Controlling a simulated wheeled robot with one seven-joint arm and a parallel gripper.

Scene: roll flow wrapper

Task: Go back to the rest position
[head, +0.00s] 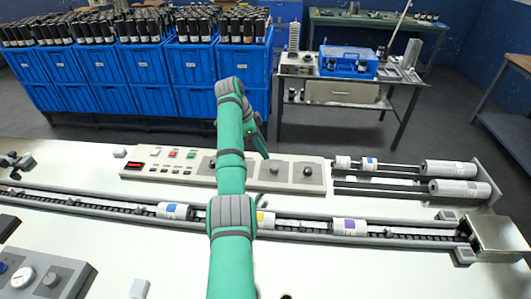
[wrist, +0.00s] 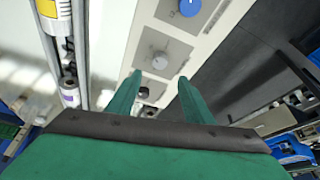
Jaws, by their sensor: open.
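My green arm reaches forward over the white machine top in the head view, and its links hide part of the control panel and conveyor. My gripper (head: 262,143) is partly hidden behind the arm, near the panel's back edge. In the wrist view my gripper (wrist: 160,78) is open, with two green fingers apart and nothing between them. Beyond the fingertips lies the long control panel (wrist: 120,62) with a grey knob (wrist: 160,62) and a blue knob (wrist: 189,7). I cannot tell how high the fingers are above it.
A conveyor (head: 300,228) with labelled rolls (head: 348,226) runs across the machine. Two large white rolls (head: 460,188) lie at the right. Blue crates (head: 105,65) filled with dark-topped items stand behind, beside a metal cart (head: 340,93). Grey floor separates them from the machine.

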